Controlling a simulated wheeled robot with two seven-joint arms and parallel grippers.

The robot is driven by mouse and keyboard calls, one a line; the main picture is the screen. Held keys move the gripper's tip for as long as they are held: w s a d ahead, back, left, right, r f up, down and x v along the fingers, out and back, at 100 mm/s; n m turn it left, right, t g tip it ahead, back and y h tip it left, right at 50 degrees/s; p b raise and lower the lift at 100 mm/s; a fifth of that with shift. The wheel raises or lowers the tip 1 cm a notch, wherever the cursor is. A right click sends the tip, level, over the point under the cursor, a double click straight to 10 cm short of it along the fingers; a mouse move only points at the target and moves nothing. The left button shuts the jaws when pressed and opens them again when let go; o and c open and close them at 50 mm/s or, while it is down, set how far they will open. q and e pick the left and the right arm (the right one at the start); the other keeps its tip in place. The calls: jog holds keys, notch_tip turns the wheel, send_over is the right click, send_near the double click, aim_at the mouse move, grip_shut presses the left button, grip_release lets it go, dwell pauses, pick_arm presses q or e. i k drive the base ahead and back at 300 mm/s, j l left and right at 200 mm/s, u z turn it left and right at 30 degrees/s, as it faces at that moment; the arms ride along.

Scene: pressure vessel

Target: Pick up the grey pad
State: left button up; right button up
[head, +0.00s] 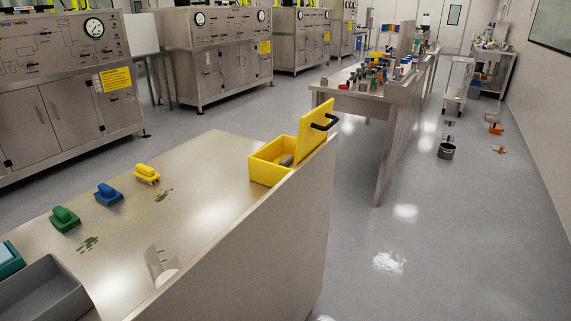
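A grey object (287,160), perhaps the grey pad, lies inside a yellow box (272,171) at the far right end of the near steel table (205,175). The box wall hides its lower part. The yellow lid (315,130), with a black handle, stands open on the box's right side. Neither of my grippers shows in the head view.
A green pad (65,218), a blue pad (109,194) and a yellow pad (147,173) with handles stand in a row on the table. Green smears (89,243) mark the surface. A grey tray (45,291) and a teal object (9,260) are at near left.

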aim_at(288, 162)
jog(key=i+l+u, duration=0.3)
jog(key=i+l, duration=0.4)
jog(key=i+l+u, duration=0.35)
jog(key=i+l, duration=0.4)
jog(key=l, duration=0.1)
